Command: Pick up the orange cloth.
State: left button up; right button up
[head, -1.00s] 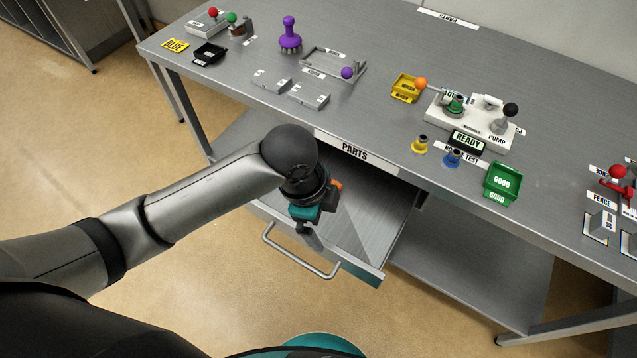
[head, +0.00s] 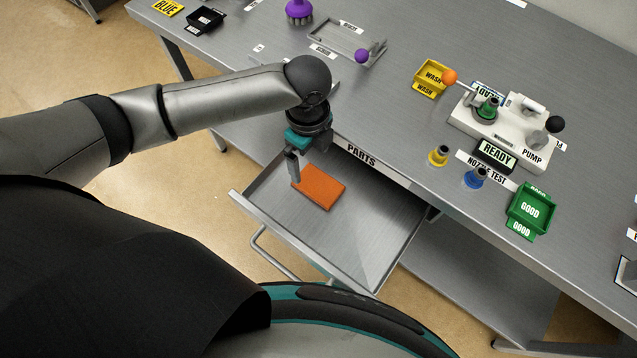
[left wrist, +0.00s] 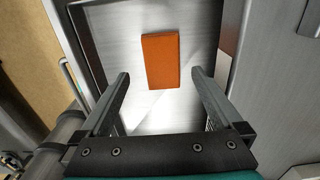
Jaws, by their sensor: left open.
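The orange cloth (head: 320,187) lies flat as a small rectangle on the bottom of the open drawer (head: 372,262), toward its left back part. It also shows in the left wrist view (left wrist: 161,61), beyond the fingertips and roughly centred between them. My left gripper (head: 294,168) points down over the drawer, above and just left of the cloth in the head view. In the left wrist view its two fingers (left wrist: 160,78) stand wide apart with nothing between them. The gap in height to the cloth is hard to judge. My right gripper is out of view.
The bench edge with the PARTS label (head: 361,154) is just behind the drawer. On the bench stand a white pump unit (head: 510,125), a green GOOD bin (head: 530,208), a yellow WASH bin (head: 431,78) and nozzles. The rest of the drawer floor is clear.

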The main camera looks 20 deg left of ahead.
aim_at(310, 178)
pick_arm(q)
notch_tip(310, 178, down, 3)
jog(key=shift+f+b, duration=0.1)
jog(key=shift+b, duration=0.3)
jog(key=shift+w+f, duration=0.1)
jog(key=shift+f, duration=0.5)
jog(key=f+b, duration=0.1)
jog(key=f, duration=0.2)
jog(key=f+b, duration=0.1)
jog(key=shift+w+a+f+b, duration=0.1)
jog(key=shift+a+f+b, duration=0.15)
jog(key=shift+f+b, duration=0.05)
jog(key=c, duration=1.1)
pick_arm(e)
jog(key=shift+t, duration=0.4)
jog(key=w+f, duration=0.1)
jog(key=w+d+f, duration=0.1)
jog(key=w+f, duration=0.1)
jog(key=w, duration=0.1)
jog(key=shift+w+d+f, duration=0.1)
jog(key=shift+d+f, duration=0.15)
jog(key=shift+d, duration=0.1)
pick_arm(q)
jog(key=shift+r, duration=0.15)
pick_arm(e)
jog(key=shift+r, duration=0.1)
